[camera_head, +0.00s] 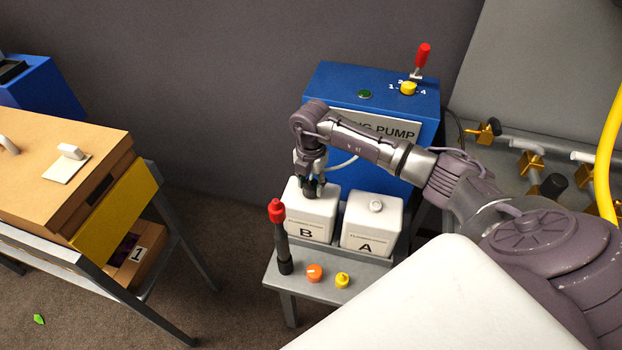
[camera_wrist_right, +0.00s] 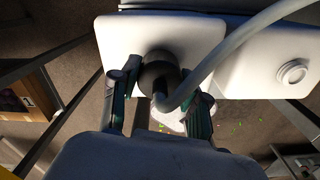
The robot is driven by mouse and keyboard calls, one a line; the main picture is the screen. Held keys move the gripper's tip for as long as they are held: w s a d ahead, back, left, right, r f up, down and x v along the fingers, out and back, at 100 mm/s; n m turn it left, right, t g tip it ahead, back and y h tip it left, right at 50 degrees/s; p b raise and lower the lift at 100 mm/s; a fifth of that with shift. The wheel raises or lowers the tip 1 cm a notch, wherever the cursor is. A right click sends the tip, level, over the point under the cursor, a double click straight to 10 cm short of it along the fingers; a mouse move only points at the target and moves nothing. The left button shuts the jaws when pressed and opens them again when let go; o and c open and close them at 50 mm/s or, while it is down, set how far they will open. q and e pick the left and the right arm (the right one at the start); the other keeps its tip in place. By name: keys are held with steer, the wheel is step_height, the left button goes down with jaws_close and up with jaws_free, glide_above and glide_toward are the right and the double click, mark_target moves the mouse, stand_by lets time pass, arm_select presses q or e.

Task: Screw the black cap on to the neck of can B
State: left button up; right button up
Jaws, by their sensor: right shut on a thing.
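Can B (camera_head: 310,212) is a white can with a "B" on its front, standing upright on the left of a small grey table. My right gripper (camera_head: 312,186) points down over its top. In the right wrist view the black cap (camera_wrist_right: 157,69) sits between the two fingers of my right gripper (camera_wrist_right: 160,95), which is shut on it. A pale hose (camera_wrist_right: 213,68) runs from the cap and curves up to the right. The cap is at the neck of can B; the neck is hidden, so I cannot tell how far the cap is seated. My left gripper is not in view.
Can A (camera_head: 372,222), with a white cap, stands close on the right. A black rod with a red top (camera_head: 277,210), an orange cap (camera_head: 314,273) and a yellow cap (camera_head: 342,280) are on the grey table (camera_head: 300,284). The blue pump (camera_head: 335,88) stands behind.

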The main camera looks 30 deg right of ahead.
steer(key=shift+m, duration=0.3)
steer(key=shift+r+m+p, duration=0.1)
steer(key=shift+m+p, duration=0.2)
steer(key=shift+p, duration=0.05)
steer(key=m+p, duration=0.1)
steer(key=m, duration=0.1)
steer(key=shift+m+p, duration=0.6)
steer(key=shift+m, duration=0.6)
